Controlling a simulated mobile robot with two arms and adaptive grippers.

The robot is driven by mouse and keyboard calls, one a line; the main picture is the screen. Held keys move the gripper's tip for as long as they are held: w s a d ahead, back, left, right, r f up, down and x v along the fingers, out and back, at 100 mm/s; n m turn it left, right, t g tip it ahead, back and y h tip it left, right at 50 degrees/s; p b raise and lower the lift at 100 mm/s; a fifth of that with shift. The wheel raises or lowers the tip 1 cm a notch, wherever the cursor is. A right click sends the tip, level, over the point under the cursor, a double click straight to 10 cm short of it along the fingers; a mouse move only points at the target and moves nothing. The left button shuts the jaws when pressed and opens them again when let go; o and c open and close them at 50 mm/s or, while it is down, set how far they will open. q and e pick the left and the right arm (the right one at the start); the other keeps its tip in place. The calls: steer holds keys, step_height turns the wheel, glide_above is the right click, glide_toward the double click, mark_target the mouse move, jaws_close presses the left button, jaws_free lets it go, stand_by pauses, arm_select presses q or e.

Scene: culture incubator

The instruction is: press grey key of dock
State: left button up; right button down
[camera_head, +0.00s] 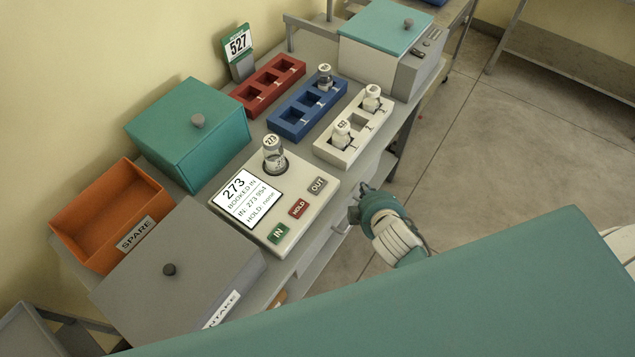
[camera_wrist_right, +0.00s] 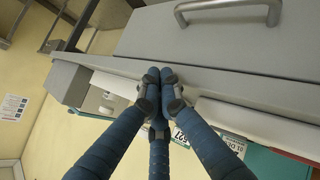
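The dock (camera_head: 304,216) is a pale box on the bench. Its screen (camera_head: 247,198) reads 273, BOOKED IN, HOLD: none. Its grey OUT key (camera_head: 317,185) is at the right end of a row with the red HOLD key (camera_head: 298,207) and the green IN key (camera_head: 278,233). A vial (camera_head: 274,158) labelled 273 stands in the dock's round socket. My right gripper (camera_head: 359,201) is off the bench's front edge, to the right of the grey key and apart from it. In the wrist view its fingertips (camera_wrist_right: 158,78) are together and hold nothing. My left gripper is out of view.
Behind the dock are red (camera_head: 269,87), blue (camera_head: 297,119) and white (camera_head: 354,147) racks; vials stand in the blue and white ones. A teal box (camera_head: 190,135), orange SPARE bin (camera_head: 104,213) and grey box (camera_head: 178,273) are left. The space above the keys is clear.

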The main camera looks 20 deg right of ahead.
steer(key=w+a+r+n+t+y, duration=0.1)
steer(key=w+a+r+n+t, duration=0.2)
steer(key=r, duration=0.6)
steer(key=w+a+r+n+t+y+p, duration=0.1)
steer(key=w+r+n+t+y, duration=0.15)
steer(key=r+n, duration=0.45)
steer(key=w+a+r+n+t+y, duration=0.1)
steer(key=w+a+r+n+t, duration=0.2)
steer(key=r, duration=0.8)
steer(key=a+r+n+g+y, duration=0.2)
steer(key=a+r+n+y, duration=0.3)
steer(key=a+n+y, duration=0.65)
steer(key=s+a+f+n+g+h+p, duration=0.15)
steer(key=s+f+n+g, duration=0.35)
steer(key=n, duration=0.8)
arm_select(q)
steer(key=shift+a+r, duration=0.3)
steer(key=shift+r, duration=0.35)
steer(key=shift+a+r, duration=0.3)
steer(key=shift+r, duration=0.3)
arm_select(e)
steer(key=d+f+n+g+h, duration=0.5)
steer(key=d+f+n, duration=0.3)
steer(key=f, duration=0.3)
steer(key=shift+s+d+f+n+g, duration=0.15)
steer(key=shift+d+n+g, duration=0.05)
steer(key=shift+n+g, duration=0.15)
